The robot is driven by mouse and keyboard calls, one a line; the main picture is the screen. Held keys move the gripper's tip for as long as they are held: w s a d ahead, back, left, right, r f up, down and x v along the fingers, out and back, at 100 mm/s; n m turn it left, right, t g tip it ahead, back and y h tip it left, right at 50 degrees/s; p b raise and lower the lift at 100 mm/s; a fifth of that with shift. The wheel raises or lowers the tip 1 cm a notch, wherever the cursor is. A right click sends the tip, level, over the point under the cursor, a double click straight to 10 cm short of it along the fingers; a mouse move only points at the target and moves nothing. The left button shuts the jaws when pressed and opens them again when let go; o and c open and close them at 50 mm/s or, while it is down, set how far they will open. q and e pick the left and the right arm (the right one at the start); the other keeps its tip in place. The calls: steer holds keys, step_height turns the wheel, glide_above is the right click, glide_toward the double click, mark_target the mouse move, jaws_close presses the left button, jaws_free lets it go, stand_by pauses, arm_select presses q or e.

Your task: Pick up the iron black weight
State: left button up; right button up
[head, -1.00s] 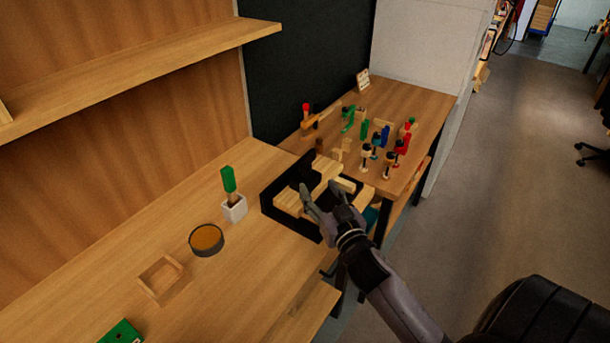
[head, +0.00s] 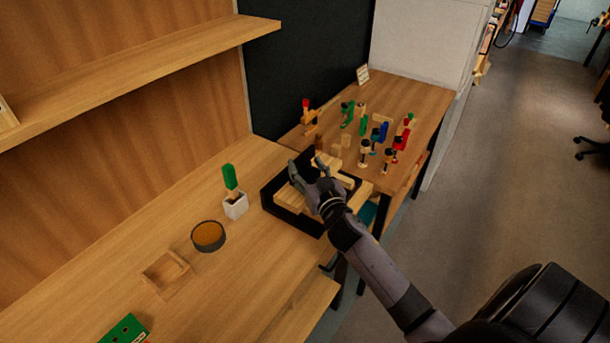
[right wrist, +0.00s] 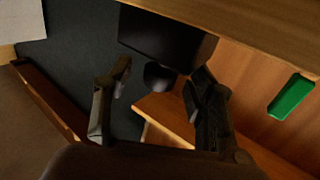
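In the right wrist view, which looks upside down, a dark block (right wrist: 165,38) with a smaller rounded dark piece (right wrist: 158,76) shows beyond my fingers; it looks like the iron black weight. The rounded piece lies between the fingers in the picture, apart from them. My right gripper (head: 305,164) is open and empty, above the black tray (head: 269,200) of wooden blocks; its spread fingers also show in the right wrist view (right wrist: 160,78). My left gripper is not in view.
A green-handled brush in a white cup (head: 236,207), a round dish (head: 208,236) and a square wooden tray (head: 167,274) stand to the left on the bench. Small clamps and figures crowd the table (head: 420,100) behind. A shelf (head: 140,75) overhangs the bench.

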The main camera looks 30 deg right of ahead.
jaws_close()
stand_by(0.5)
stand_by(0.3)
steer(key=shift+w+r, duration=0.1)
steer(key=shift+r, duration=0.05)
